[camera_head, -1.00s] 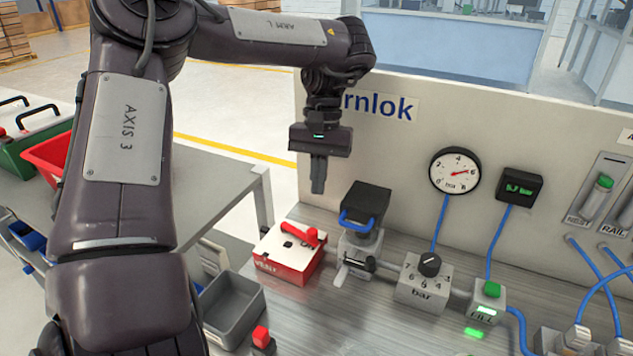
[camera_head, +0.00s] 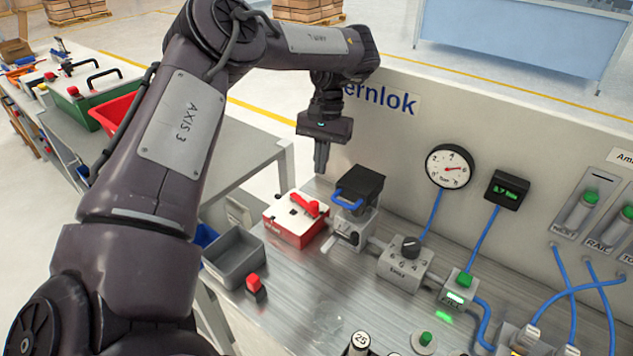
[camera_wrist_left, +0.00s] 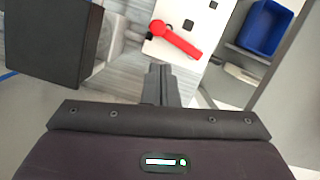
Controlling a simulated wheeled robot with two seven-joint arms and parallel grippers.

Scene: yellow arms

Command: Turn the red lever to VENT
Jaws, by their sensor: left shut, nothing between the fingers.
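The red lever (camera_head: 305,204) sits on top of a white and red box (camera_head: 293,228) on the metal bench. In the left wrist view the lever (camera_wrist_left: 176,38) lies at a slant on the white top, its round hub at the upper left end. My left gripper (camera_head: 321,168) points down above and behind the box. Its fingers are shut and empty, and in the wrist view the fingertips (camera_wrist_left: 161,72) appear just below the lever, apart from it. The lettering on the box is too small to read. My right gripper is not in view.
A black block with a blue handle (camera_head: 353,196) stands right beside the box. A grey bin (camera_head: 234,257) and a red button (camera_head: 254,284) are at the left edge. A knob block (camera_head: 405,264), gauge (camera_head: 449,166) and blue hoses are on the right. The back panel (camera_head: 400,130) rises behind.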

